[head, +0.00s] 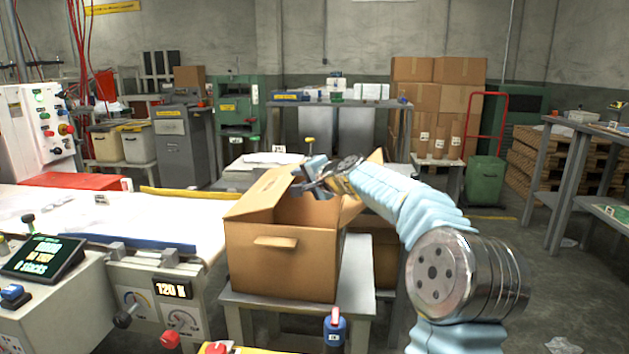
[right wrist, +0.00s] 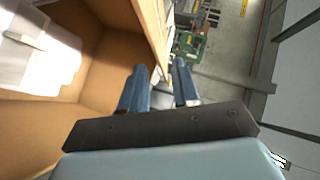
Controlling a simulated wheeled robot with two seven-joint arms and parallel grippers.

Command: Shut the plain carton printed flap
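The plain brown carton (head: 275,262) stands on a small grey table, its top open. Another flap (head: 351,208) sticks out at the right, and part of a flap (head: 376,157) shows behind my arm. My right gripper (head: 308,180) is over the carton's far side. In the right wrist view its fingers (right wrist: 160,88) are apart, with a cardboard edge (right wrist: 152,35) running down between them; contact cannot be told. My left gripper is out of view.
A conveyor with a white belt (head: 110,215) lies left of the carton. A blue-bodied item (head: 335,330) stands in front. The small table (head: 355,275) has little free top. Stacked cartons (head: 440,95) stand far behind.

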